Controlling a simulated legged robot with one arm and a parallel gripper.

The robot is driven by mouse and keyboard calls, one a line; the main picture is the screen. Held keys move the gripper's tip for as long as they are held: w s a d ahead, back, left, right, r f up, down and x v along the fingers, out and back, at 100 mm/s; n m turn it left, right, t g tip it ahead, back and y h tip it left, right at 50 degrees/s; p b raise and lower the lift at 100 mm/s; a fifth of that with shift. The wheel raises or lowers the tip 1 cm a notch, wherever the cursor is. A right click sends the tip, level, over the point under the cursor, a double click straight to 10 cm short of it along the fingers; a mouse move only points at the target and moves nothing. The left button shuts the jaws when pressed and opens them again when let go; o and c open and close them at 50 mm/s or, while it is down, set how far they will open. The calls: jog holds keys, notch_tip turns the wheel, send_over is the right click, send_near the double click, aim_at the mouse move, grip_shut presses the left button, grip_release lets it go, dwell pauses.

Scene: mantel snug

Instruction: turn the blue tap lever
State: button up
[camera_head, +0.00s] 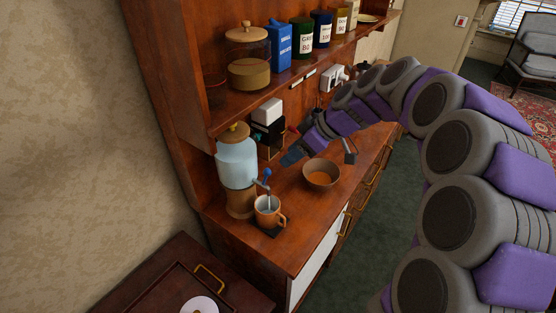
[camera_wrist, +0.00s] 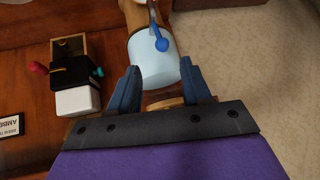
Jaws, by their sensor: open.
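The blue tap lever (camera_head: 267,175) sticks up from the tap on the front of a drinks dispenser with a pale blue tank (camera_head: 237,163). In the wrist view the lever's round blue knob (camera_wrist: 162,45) shows in front of the tank, just beyond my fingertips and roughly midway between them. My gripper (camera_wrist: 158,68) is open and empty, its two fingers spread apart. In the head view my gripper (camera_head: 288,158) is to the right of the tank, above the counter. I see no contact with the lever. An orange mug (camera_head: 265,217) stands beneath the tap.
A brown bowl (camera_head: 321,179) stands on the counter right of the mug. A black and white box-shaped device (camera_wrist: 75,75) stands behind, near my gripper. A shelf (camera_head: 285,78) with canisters and a glass jar (camera_head: 248,50) runs above. Bare counter lies in front of the bowl.

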jog(key=v, duration=0.6)
jog(key=shift+d+r+p, duration=0.25)
jog(key=shift+r+p, duration=0.05)
jog(key=shift+p, duration=0.15)
jog(key=shift+c, duration=0.5)
dwell(4.2)
